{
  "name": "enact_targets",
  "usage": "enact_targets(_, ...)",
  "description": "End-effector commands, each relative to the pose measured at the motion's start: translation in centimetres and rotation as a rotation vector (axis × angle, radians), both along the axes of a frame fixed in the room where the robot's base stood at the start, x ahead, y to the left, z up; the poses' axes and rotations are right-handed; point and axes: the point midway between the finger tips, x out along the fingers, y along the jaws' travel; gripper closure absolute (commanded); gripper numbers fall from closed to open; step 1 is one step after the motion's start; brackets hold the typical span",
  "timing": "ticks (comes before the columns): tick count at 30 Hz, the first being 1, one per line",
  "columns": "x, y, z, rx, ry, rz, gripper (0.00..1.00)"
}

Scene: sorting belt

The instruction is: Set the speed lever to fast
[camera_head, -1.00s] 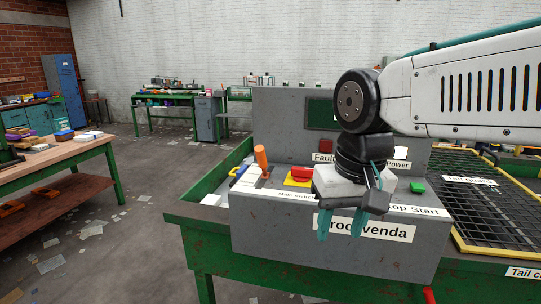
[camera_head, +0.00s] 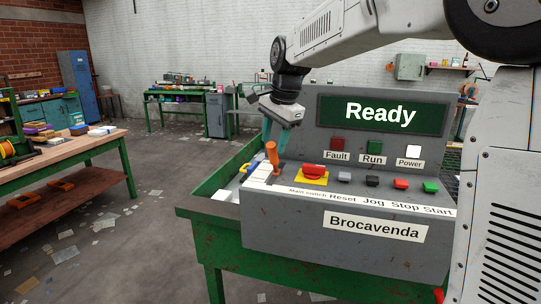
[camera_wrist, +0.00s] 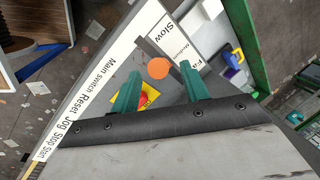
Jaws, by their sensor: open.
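The speed lever (camera_head: 272,157) has an orange handle and stands at the left end of the grey console, its top tilted slightly left in the head view. In the wrist view the orange knob (camera_wrist: 158,68) shows end-on, between and just beyond the teal fingertips. A white scale plate (camera_wrist: 175,42) beside it reads "Slow", "Medium" and a partly hidden "Fa…". I cannot tell which mark the lever stands at. My gripper (camera_head: 279,138) is open, pointing down just above and behind the lever; its fingers (camera_wrist: 160,88) show no grip on it.
A red main switch on a yellow plate (camera_head: 313,172) is close right of the lever. Several buttons (camera_head: 372,181) follow along the console. The upright panel behind has a display (camera_head: 381,113) reading "Ready" and a lit Power lamp (camera_head: 413,151). The green bench frame (camera_head: 222,175) lies left.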

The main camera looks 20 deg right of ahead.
Motion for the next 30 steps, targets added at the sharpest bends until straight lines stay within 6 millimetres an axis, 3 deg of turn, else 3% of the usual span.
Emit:
enact_targets(3,0.5,0.2,-2.1,-0.001,0.003,0.001,0.55)
enact_targets(9,1.1,0.5,-4.5,0.0,0.002,0.002,0.55)
enact_targets(20,1.2,0.5,-5.2,-0.001,0.001,0.002,0.55)
enact_targets(25,1.2,0.5,-5.2,-0.001,0.001,0.002,0.97)
enact_targets(30,1.3,0.5,-5.2,0.002,0.005,0.001,1.0)
